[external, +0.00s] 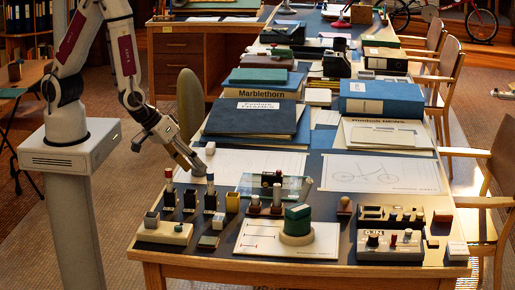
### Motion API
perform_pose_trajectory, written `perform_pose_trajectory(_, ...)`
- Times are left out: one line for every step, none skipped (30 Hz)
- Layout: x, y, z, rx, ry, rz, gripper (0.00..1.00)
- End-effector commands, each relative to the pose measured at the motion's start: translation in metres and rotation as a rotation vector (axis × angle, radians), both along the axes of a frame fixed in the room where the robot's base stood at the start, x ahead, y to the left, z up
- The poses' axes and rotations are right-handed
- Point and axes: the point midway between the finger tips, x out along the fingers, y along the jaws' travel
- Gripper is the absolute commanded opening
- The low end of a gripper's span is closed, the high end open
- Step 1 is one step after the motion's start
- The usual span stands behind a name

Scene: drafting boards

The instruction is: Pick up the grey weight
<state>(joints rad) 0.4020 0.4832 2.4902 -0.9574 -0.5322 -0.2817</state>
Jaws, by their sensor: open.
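My gripper (197,168) is open and empty, reaching down and right over the left edge of the table, above the back of a row of small upright pieces. I cannot tell for sure which piece is the grey weight. A small grey block (151,219) sits on a beige base at the table's front left. Another small grey block (218,221) stands to its right, beside a flat dark piece. A small pale rounded piece (210,148) lies on the paper close to my fingertips. The gripper does not visibly hold any of them.
Upright pieces on dark stands (190,200) crowd the front left. A green-topped round object (297,222) stands on a white sheet (262,240). Control boxes (390,244) sit at front right. Thick books (252,118) rise behind. A bicycle drawing (380,174) lies flat at the right.

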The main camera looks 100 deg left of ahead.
Motion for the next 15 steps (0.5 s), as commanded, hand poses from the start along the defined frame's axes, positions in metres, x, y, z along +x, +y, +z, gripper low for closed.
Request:
perform_pose_trajectory(-0.003,0.004,-0.010,0.023,0.005,0.019,0.55)
perform_pose_trajectory(-0.004,0.008,-0.013,0.037,0.002,0.031,0.55)
perform_pose_trajectory(-0.006,0.012,-0.019,0.056,0.000,0.049,0.55)
perform_pose_trajectory(-0.008,0.015,-0.023,0.070,-0.002,0.059,0.55)
perform_pose_trajectory(-0.009,0.019,-0.026,0.085,-0.004,0.071,0.55)
perform_pose_trajectory(-0.012,0.023,-0.031,0.105,-0.007,0.085,0.55)
perform_pose_trajectory(-0.013,0.026,-0.034,0.121,-0.009,0.096,0.55)
perform_pose_trajectory(-0.015,0.030,-0.037,0.137,-0.012,0.106,0.55)
perform_pose_trajectory(-0.017,0.035,-0.040,0.157,-0.017,0.119,0.55)
perform_pose_trajectory(-0.019,0.038,-0.043,0.173,-0.020,0.128,0.55)
perform_pose_trajectory(-0.021,0.041,-0.045,0.189,-0.024,0.136,0.55)
perform_pose_trajectory(-0.023,0.045,-0.048,0.212,-0.028,0.145,0.55)
perform_pose_trajectory(-0.025,0.049,-0.050,0.228,-0.031,0.153,0.55)
perform_pose_trajectory(-0.026,0.052,-0.052,0.245,-0.036,0.159,0.55)
perform_pose_trajectory(-0.029,0.057,-0.054,0.268,-0.042,0.169,0.55)
